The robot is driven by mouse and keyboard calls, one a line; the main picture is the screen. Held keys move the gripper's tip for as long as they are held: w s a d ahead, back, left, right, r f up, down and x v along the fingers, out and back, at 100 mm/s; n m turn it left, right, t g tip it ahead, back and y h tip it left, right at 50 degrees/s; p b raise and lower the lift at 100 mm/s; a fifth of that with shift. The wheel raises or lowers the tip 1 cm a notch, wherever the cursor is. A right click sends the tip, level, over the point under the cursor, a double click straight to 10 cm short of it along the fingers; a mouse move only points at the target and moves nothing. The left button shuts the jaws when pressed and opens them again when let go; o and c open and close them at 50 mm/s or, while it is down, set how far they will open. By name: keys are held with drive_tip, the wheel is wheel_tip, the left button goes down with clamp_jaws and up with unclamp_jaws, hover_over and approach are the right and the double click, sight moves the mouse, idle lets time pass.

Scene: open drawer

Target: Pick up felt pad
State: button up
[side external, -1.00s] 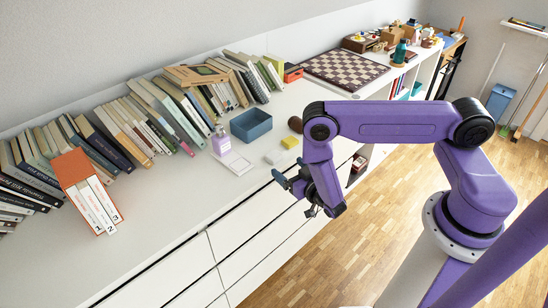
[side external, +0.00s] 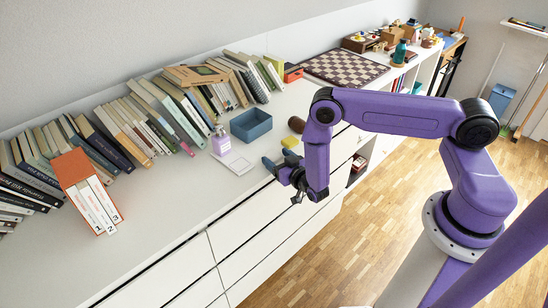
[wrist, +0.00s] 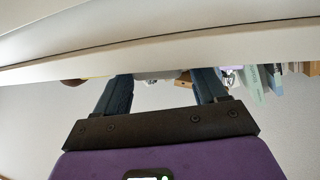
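My gripper (side external: 280,168) is at the front edge of the white countertop, fingers reaching toward the small items there. In the wrist view, the fingers of my gripper (wrist: 163,76) are apart. A pale, flat-looking thing (wrist: 155,75) shows between the fingertips; it may be the felt pad, but I cannot be sure. No contact is visible. In the side view, the spot where a small pale block lay is largely covered by my gripper. A yellow block (side external: 290,141) sits just behind my gripper, and a brown rounded object (side external: 296,124) is beyond it.
A blue-grey open box (side external: 251,125), a lilac bottle (side external: 220,141) and a white square item (side external: 232,161) stand left of my gripper. Books (side external: 120,130) line the wall. A chessboard (side external: 345,68) lies farther right. The drawer fronts (side external: 260,235) drop below the countertop edge.

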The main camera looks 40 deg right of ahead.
drive_tip(key=c, duration=0.6)
drive_tip(key=shift+r, duration=0.15)
